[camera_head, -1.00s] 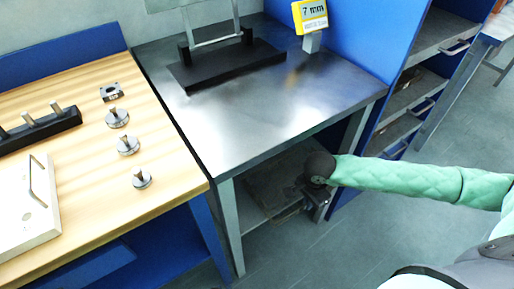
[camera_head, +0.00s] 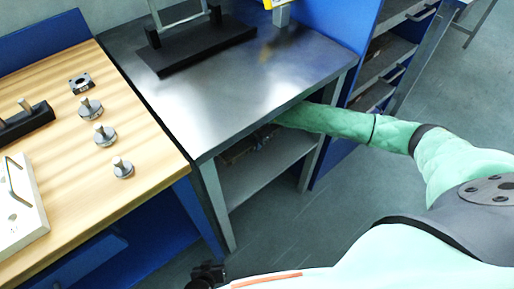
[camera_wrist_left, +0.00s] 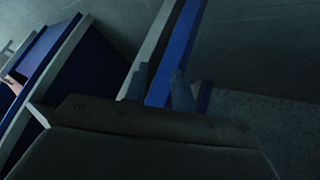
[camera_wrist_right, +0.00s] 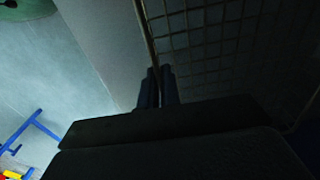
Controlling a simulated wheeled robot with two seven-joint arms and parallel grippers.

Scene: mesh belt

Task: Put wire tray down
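The wire tray (camera_wrist_right: 215,35) fills the upper right of the right wrist view as a dark mesh with a thin rim. In the head view only a small brownish part of it (camera_head: 245,148) shows between the steel tabletop and the lower shelf (camera_head: 262,172). My right gripper (camera_wrist_right: 159,72) has its fingers close together on the tray's rim. In the head view this gripper is hidden under the tabletop. I cannot tell whether the tray rests on the shelf. My left gripper (camera_wrist_left: 160,78) is apart from the tray, its fingers spread and empty; in the head view it shows at the bottom edge (camera_head: 208,274).
The steel table (camera_head: 225,95) bears a black stand (camera_head: 200,48); its front edge and legs frame the shelf opening. A wooden bench (camera_head: 60,110) with several metal parts stands at the left. A blue shelving unit (camera_head: 385,60) stands at the right. The floor in front is clear.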

